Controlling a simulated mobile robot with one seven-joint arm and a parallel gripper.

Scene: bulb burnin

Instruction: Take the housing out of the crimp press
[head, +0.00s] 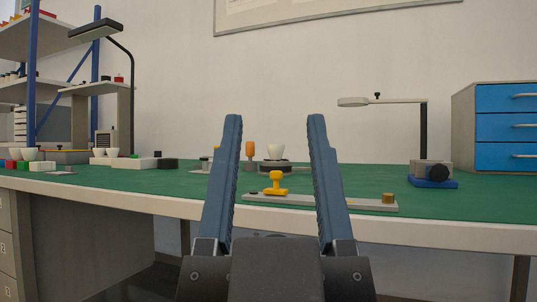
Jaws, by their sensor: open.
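My gripper (275,122) is open and empty, its two blue fingers pointing up and forward in the foreground. Between the fingers, farther back on the green bench top, is what looks like the crimp press (276,168), a low dark base with an orange upright handle (250,149) at its left. A white cup-shaped piece, apparently the housing (276,151), sits upright on this base. The gripper is apart from both and nearer to me. The left finger hides part of the bench beside the press.
A grey bar (310,201) with a yellow knob (275,183) and a brass piece (388,198) lies in front of the press. A blue-based device (432,182) and blue drawers (506,128) stand right. White cups (112,152) and a lamp (95,29) are left.

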